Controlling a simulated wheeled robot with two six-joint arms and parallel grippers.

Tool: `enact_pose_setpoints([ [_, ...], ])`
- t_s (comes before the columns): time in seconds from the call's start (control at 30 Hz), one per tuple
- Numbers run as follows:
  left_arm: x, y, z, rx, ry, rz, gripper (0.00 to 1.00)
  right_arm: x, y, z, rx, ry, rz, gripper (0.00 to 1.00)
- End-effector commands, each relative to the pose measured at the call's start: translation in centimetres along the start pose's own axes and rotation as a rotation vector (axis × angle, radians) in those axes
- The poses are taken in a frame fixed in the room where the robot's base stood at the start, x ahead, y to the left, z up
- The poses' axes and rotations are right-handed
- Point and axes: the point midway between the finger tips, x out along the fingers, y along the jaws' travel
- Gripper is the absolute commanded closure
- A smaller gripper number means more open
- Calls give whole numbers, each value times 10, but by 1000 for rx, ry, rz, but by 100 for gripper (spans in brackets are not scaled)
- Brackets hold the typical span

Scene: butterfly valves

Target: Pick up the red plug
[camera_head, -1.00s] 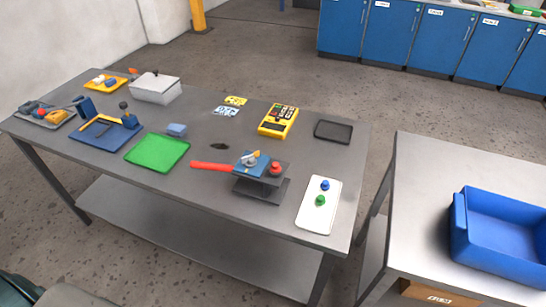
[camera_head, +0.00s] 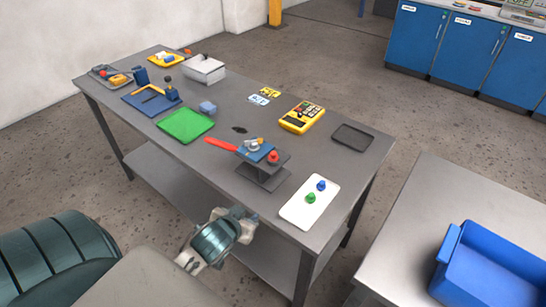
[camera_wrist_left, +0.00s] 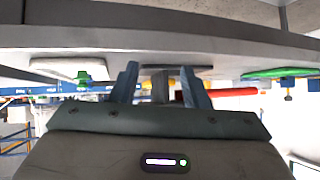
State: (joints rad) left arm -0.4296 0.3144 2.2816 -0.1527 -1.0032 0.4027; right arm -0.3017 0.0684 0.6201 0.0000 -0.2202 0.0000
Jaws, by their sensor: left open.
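The red plug (camera_head: 273,156) stands upright on the grey stand (camera_head: 264,172), at the right of a blue block with a red lever handle (camera_head: 221,144). A green plug (camera_head: 311,197) and a blue plug (camera_head: 321,185) stand on a white plate (camera_head: 300,214) to the right. My left gripper (camera_head: 246,213) is at the table's front edge, nearer to me than the stand and apart from the plug. In the left wrist view, its fingers (camera_wrist_left: 159,76) are spread and empty, and the scene is upside down. The red plug cannot be made out there. My right gripper is out of view.
The table (camera_head: 228,167) also holds a green tray (camera_head: 186,125), a yellow multimeter (camera_head: 301,117), a dark tray (camera_head: 353,136) and a white box (camera_head: 204,70). A second table (camera_head: 420,240) with a blue bin (camera_head: 490,270) is at the right.

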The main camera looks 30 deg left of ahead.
Motion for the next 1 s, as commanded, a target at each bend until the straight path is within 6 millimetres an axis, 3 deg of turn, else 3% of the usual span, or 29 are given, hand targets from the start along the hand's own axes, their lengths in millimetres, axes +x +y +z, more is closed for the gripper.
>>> enact_pose_setpoints([
  [0.03,-9,-3,-29,-12,82,4,58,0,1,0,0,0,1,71],
  [0.1,-7,-7,-56,-36,181,14,58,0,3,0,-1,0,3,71],
  [0.33,0,-13,-107,-74,386,69,58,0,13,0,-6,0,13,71],
  [0.47,3,-13,-125,-86,446,96,58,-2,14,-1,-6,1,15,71],
  [0.6,19,-12,-138,-90,460,101,58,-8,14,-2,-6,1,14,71],
  [0.8,44,-9,-149,-90,457,101,58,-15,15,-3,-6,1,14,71],
  [1.0,56,-8,-154,-89,456,101,58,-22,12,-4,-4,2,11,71],
])
